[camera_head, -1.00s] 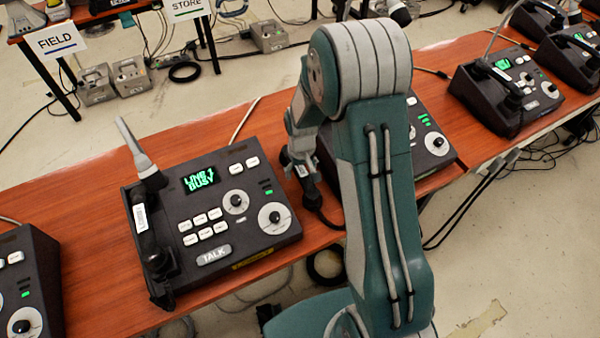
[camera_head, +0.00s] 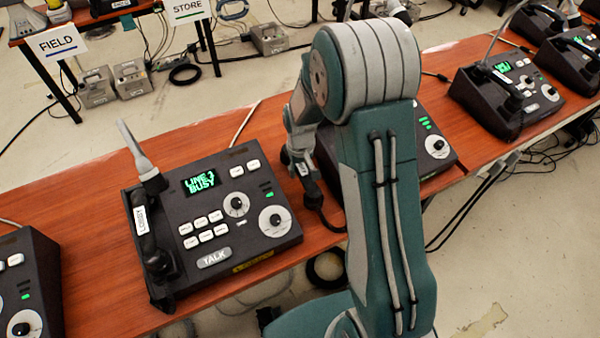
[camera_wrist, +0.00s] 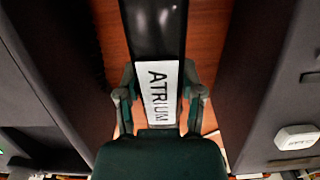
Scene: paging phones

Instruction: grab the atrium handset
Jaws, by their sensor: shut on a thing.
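The atrium handset (camera_wrist: 158,30) is black, with a white label reading ATRIUM, and runs up and down the wrist view. My gripper (camera_wrist: 160,90) has a finger on each side of the labelled part and is shut on it. In the head view my gripper (camera_head: 297,160) is partly hidden by my arm, and the dark lower end of the handset (camera_head: 312,196) shows below it, over the gap between two consoles. I cannot tell whether the handset touches the desk.
A console (camera_head: 215,225) with a handset labelled LOBBY (camera_head: 146,235) stands left of my gripper. Another console (camera_head: 432,140) is partly behind my arm. More consoles (camera_head: 515,85) stand at the right along the wooden desk (camera_head: 95,180). FIELD (camera_head: 57,42) and STORE (camera_head: 188,10) signs hang behind.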

